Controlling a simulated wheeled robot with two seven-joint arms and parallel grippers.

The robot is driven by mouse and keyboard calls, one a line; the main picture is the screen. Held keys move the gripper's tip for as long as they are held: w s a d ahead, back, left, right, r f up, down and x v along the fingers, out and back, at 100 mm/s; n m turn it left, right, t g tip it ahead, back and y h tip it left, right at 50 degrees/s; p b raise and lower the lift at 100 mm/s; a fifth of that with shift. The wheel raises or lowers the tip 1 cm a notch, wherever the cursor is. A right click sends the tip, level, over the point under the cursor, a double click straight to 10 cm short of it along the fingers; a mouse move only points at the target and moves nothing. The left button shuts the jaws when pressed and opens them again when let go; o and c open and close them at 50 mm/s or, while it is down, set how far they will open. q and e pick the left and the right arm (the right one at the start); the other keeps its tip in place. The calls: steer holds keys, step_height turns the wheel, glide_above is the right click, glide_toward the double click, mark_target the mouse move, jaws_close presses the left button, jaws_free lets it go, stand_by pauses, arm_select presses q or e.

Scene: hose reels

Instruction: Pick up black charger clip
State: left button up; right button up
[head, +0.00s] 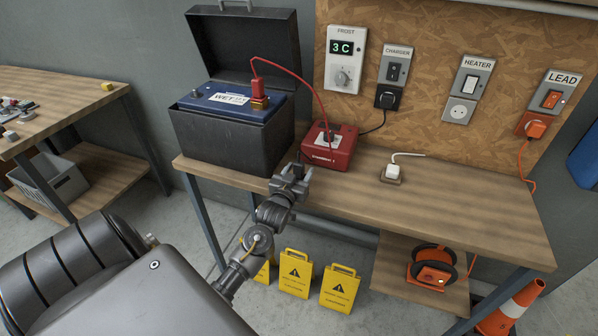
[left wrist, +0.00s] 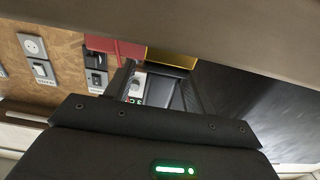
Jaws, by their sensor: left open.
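I cannot clearly pick out the black charger clip in either view. The red charger (head: 328,148) sits on the bench, with a red cable rising to a red clip (head: 259,92) on the right side of the blue battery (head: 232,100). The grey left terminal (head: 195,94) of the battery is bare. My left gripper (head: 291,178) is open at the bench's front edge, between the black battery box (head: 225,145) and the charger; nothing shows held in it. In the left wrist view part of a red thing (left wrist: 114,46) shows beyond the gripper. My right gripper is not in view.
The box lid (head: 245,45) stands open behind the battery. A black plug (head: 387,97) sits in the charger outlet. A white plug (head: 392,172) lies on the bench (head: 450,210), whose right part is mostly clear. Yellow signs (head: 340,288) stand below.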

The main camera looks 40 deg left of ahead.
mark_target(298, 164)
arm_select(q)
steer(key=shift+w+a, duration=0.1)
steer(key=shift+w, duration=0.1)
steer(key=c, duration=1.1)
steer(key=shift+r, duration=0.5)
steer(key=r, duration=0.1)
steer(key=r+b, duration=0.1)
steer(key=r, duration=0.1)
steer(key=shift+s, duration=0.35)
steer(key=s+d+r, duration=0.1)
steer(key=s+r, duration=0.2)
steer(key=s, duration=0.1)
steer(key=s+d+r, duration=0.1)
steer(key=s+r, duration=0.2)
steer(key=s, duration=0.1)
steer(key=s+d+r+b, duration=0.1)
steer(key=s+d+r, duration=0.1)
steer(key=s+r, duration=0.1)
steer(key=shift+s, duration=0.9)
